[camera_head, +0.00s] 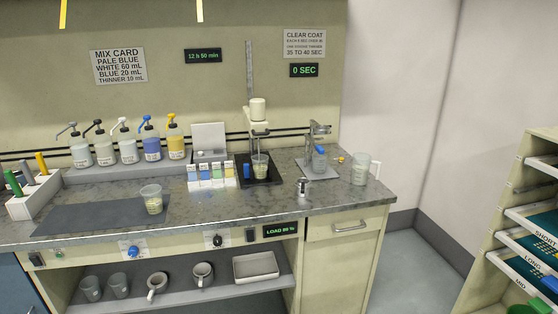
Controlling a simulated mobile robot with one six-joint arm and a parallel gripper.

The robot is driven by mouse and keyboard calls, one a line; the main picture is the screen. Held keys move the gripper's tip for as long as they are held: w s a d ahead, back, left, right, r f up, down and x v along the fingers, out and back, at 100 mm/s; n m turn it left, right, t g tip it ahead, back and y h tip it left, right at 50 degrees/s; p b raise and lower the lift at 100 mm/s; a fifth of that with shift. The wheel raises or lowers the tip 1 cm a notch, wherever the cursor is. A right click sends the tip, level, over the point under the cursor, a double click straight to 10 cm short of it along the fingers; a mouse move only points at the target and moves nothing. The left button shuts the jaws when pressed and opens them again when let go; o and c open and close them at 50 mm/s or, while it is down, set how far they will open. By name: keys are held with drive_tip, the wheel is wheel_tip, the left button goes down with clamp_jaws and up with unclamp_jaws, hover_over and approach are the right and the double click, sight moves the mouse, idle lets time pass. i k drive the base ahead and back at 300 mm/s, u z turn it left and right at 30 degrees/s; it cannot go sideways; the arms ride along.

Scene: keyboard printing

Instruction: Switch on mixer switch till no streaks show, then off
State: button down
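The mixer (257,110), with a white head on a stand, is on the counter right of centre. A clear cup (260,166) with pale contents is under its head, on a dark base (272,181). A small blue part (246,170) is at the base's left side; I cannot tell if it is the mixer switch. Several controls are on the counter's front, among them a black knob (217,241), a blue knob (133,251) and a dark switch (250,235). Streaks in the cup are too small to tell. My gripper is not in view.
Another cup (152,198) stands on the dark mat (95,219). Pump bottles (128,149) line the back. A display (282,231) reads LOAD 80 %. A small metal cup (303,187) and glass beaker (360,169) stand on the right. A rack (540,165) is far right; floor between is clear.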

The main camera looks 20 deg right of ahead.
sight(250, 234)
drive_tip(key=k, duration=0.55)
drive_tip(key=u, duration=0.3)
drive_tip(key=i, duration=0.95)
drive_tip(key=u, duration=0.85)
